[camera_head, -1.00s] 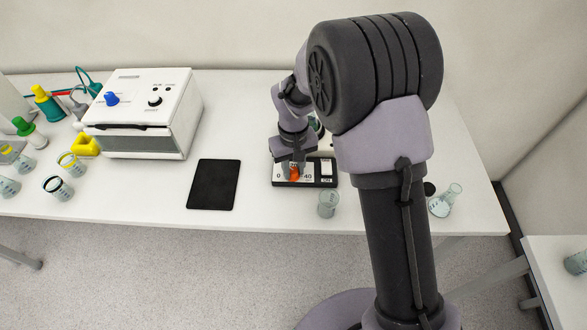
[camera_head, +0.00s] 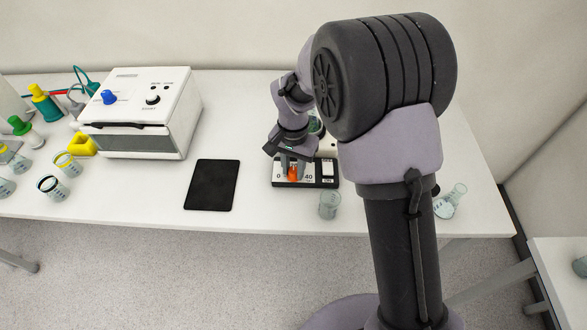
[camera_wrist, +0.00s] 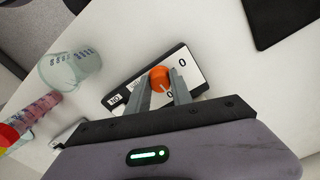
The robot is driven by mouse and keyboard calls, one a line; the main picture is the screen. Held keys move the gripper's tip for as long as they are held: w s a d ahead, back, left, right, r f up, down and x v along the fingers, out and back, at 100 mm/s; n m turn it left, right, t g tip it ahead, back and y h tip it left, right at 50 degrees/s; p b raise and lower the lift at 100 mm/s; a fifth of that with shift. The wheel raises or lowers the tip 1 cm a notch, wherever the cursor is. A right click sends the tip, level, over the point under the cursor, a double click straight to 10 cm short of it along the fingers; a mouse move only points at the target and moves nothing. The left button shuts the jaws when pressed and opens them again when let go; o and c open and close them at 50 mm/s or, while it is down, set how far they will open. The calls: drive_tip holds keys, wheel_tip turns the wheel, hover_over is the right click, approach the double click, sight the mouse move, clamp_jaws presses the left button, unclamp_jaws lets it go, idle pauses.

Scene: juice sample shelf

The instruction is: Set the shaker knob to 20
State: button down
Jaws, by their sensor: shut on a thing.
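The shaker's black control panel (camera_head: 282,184) lies on the white table, with a white dial plate marked 0 and 40. The orange knob (camera_head: 293,173) sits on that plate, and it also shows in the wrist view (camera_wrist: 159,78) with a pale pointer mark. My gripper (camera_head: 292,165) reaches down over the panel. In the wrist view its two grey fingers (camera_wrist: 169,85) are shut on the orange knob, one on each side. The exact number the pointer faces is too small to tell.
A glass beaker (camera_head: 329,205) stands just right of the panel's front, near the table edge. A black mat (camera_head: 212,185) lies to the left. A white box device (camera_head: 145,113) stands farther left. A flask (camera_head: 450,201) is at the right.

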sight(294, 171)
drive_tip(key=shift+m, duration=0.4)
drive_tip(key=c, duration=1.1)
unclamp_jaws()
drive_tip(key=shift+c, duration=0.2)
wheel_tip(294, 171, up, 18)
drive_tip(key=p, duration=0.5)
drive_tip(key=shift+f, duration=0.25)
